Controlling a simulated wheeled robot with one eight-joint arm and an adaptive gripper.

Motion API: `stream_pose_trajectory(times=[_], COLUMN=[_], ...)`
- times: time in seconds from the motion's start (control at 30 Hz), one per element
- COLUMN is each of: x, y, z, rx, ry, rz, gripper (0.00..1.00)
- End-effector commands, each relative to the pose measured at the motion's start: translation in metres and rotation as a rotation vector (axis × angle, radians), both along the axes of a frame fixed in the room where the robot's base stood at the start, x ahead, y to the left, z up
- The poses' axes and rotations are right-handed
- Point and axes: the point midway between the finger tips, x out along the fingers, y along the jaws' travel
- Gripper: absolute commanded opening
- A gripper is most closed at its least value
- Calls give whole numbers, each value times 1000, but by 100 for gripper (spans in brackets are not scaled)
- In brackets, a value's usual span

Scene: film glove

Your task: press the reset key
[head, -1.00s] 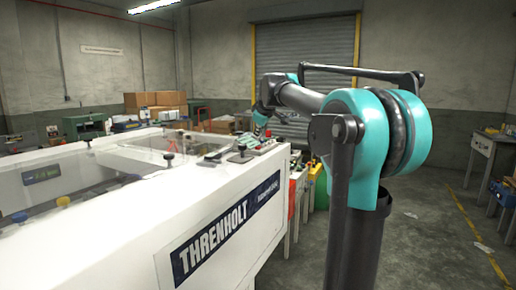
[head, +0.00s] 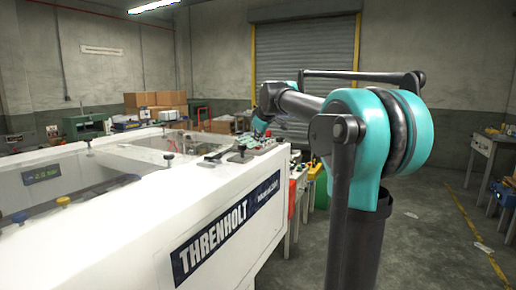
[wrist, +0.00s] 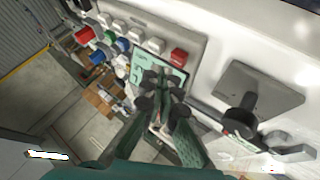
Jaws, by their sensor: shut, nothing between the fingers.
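In the wrist view a light control panel carries a row of white keys (wrist: 134,33), with a red square key (wrist: 178,57) at the row's right end. I cannot read any label that marks the reset key. My gripper (wrist: 162,92) is shut and empty, its dark fingertips in front of a pale green plate (wrist: 170,75) just below the red square key. I cannot tell whether they touch anything. In the head view the fingertips cannot be made out at the machine's far end.
A grey plate with a dark round knob (wrist: 240,121) lies right of my gripper in the wrist view. The white THRENHOLT machine (head: 130,215) fills the head view's left. A bench (head: 300,188) with small items stands beyond it. The floor at right is largely clear.

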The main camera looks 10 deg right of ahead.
Motion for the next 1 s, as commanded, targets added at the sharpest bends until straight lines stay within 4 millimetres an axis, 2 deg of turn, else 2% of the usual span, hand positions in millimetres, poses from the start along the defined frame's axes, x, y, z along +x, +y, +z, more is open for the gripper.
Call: stream_pose_trajectory(times=[0.67, 1.0], x=[0, 0], y=[0, 0], z=[0, -8], rx=[0, 0], ry=[0, 0], rz=[0, 0], gripper=[0, 0])
